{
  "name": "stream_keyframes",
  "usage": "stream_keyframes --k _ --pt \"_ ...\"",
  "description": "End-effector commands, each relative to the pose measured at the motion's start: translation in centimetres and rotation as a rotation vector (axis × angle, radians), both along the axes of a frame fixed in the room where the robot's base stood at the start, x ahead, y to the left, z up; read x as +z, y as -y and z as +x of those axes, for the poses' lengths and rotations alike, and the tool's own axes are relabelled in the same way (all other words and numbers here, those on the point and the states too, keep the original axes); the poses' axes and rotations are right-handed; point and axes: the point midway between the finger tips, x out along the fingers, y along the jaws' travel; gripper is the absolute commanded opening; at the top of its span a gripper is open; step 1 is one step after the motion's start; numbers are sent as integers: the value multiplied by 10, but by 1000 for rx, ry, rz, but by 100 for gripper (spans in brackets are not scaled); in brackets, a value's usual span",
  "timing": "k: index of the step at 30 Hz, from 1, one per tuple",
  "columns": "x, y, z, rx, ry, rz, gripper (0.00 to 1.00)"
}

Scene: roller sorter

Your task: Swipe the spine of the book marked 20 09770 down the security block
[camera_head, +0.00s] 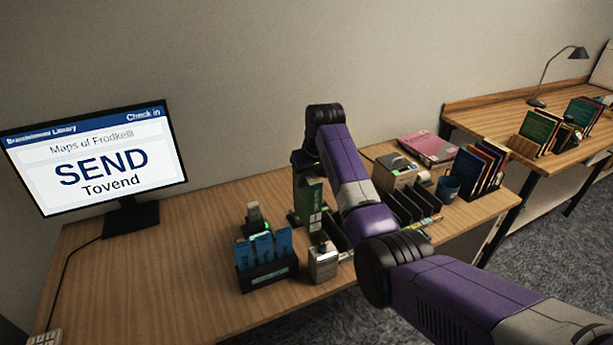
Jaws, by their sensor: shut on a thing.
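A green book (309,196) stands upright below the end of my arm, with a small pale label low on its spine. Its number is too small to read. My gripper (305,166) is at the book's top and shut on it; my own arm hides part of the jaws. A small dark block (294,218) sits on the desk just left of the book's lower end. I cannot tell for sure that it is the security block, or whether book and block touch.
A monitor (98,160) reads "SEND Tovend". A card holder (268,274), a silver box (323,262), a hand scanner (254,215), a dark rack (412,206), a label printer (396,170), a mug (447,188) and a book rack (482,170) crowd the desk. The left desk front is clear.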

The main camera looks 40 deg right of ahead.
Motion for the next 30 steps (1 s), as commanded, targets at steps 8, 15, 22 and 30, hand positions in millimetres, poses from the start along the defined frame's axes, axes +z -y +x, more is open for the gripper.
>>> stream_keyframes --k 8,15,22,30 --pt "-14 -2 -8 0 2 -1 0" --pt "-27 -4 -15 0 2 -1 0" --pt "-39 -6 -21 0 2 -1 0" --pt "-58 -6 -22 0 3 -1 0"
